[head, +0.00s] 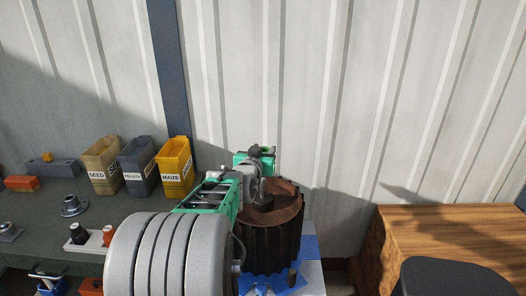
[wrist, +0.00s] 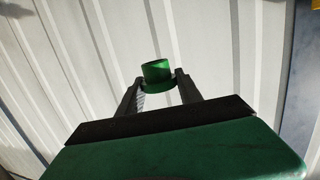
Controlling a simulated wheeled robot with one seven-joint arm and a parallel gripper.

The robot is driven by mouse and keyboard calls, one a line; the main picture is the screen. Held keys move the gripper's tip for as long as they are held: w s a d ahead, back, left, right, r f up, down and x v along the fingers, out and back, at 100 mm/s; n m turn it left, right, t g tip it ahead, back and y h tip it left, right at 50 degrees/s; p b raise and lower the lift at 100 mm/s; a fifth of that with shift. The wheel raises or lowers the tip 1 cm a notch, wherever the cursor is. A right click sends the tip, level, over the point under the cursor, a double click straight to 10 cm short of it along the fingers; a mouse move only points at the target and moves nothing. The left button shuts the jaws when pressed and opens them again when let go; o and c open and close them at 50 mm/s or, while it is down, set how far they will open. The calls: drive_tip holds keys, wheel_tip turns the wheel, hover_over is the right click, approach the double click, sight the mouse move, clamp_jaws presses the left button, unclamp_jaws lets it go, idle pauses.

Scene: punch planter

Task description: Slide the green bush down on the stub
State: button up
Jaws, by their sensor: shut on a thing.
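The green bush (wrist: 157,70) is a short hollow ring, held between the two dark fingertips of my gripper (wrist: 160,84) in the wrist view. My gripper is shut on it, and the ring's upper part stands clear above the fingers. In the head view my gripper (head: 262,152) is small and partly hidden by my own arm, above the far side of a brown ribbed drum (head: 270,240). A dark round hub (head: 263,204) shows on the drum's top, partly behind my arm. I cannot tell whether this is the stub. The bush appears apart from the drum.
A dark bench at left carries a SEED bin (head: 101,165), a grey bin (head: 137,167) and a yellow MAIZE bin (head: 174,166). A flanged metal part (head: 73,206) lies in front. A wooden crate (head: 450,240) stands at right. The ribbed wall is behind.

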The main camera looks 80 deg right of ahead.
drive_tip(key=shift+a+f+b, duration=0.1)
drive_tip(key=shift+b, duration=0.3)
drive_tip(key=shift+f+b, duration=0.4)
drive_tip(key=b, duration=0.5)
hover_over(262, 186)
drive_tip(key=f, duration=0.5)
drive_tip(key=shift+d, duration=0.4)
drive_tip(key=shift+r, duration=0.1)
drive_tip(key=shift+b, duration=0.7)
idle(0.3)
drive_tip(key=shift+f+b, duration=0.4)
drive_tip(key=shift+f, duration=0.05)
drive_tip(key=shift+f+b, duration=3)
drive_tip(key=shift+f, duration=0.25)
